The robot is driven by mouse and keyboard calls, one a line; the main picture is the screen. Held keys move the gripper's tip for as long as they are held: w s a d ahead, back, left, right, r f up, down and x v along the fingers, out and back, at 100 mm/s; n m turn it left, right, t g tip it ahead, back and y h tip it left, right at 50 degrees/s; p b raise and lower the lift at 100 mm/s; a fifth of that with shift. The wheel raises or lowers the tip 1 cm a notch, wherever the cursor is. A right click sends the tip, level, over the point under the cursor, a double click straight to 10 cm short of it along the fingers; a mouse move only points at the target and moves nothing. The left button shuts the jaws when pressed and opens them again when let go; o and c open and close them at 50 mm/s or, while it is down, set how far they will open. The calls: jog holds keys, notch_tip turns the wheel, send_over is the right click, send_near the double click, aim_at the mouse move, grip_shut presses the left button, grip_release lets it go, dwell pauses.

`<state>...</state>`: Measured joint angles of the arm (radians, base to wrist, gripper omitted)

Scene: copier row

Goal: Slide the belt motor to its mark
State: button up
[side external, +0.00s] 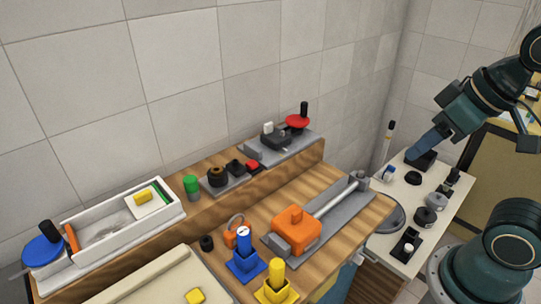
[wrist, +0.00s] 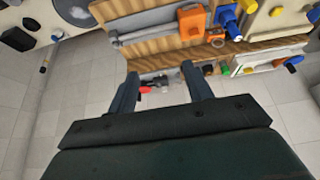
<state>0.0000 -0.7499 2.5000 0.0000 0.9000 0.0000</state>
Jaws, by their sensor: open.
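The orange block with a raised knob, which appears to be the belt motor (side external: 296,234), sits on a grey rail base (side external: 350,208) at the near end of a metal rod. It also shows in the wrist view (wrist: 192,22), near the top. I cannot make out a mark on the base. My gripper (side external: 416,156) is at the right, above the white side counter and well apart from the orange block. In the wrist view my gripper (wrist: 158,72) has its two fingers spread, with nothing between them.
A blue peg holder (side external: 245,262) and a yellow one (side external: 276,288) stand close in front of the orange block. A raised shelf behind holds a red-knobbed fixture (side external: 297,122). A white tray (side external: 110,232) is at the left. The white side counter (side external: 390,255) carries several dark knobs.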

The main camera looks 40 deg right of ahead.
jog(key=shift+w+r, duration=0.1)
jog(key=c, duration=0.6)
jog(key=shift+o, duration=0.2)
jog(key=w+a+r+n+g+y, duration=0.1)
jog(key=w+a+r+n, duration=0.1)
jog(key=w+r, duration=0.35)
jog(key=w+a+r+n+g, duration=0.1)
jog(key=w+a+r+n, duration=0.15)
jog(key=w, duration=0.55)
jog(key=n+g+h, duration=0.3)
jog(key=n+g, duration=0.1)
jog(key=n, duration=0.9)
send_over(266, 125)
notch_tip(266, 125, down, 18)
jog(key=shift+f, duration=0.1)
jog(key=shift+w+d+f+n, duration=0.1)
jog(key=shift+f+n, duration=0.15)
jog(key=shift+f, duration=0.15)
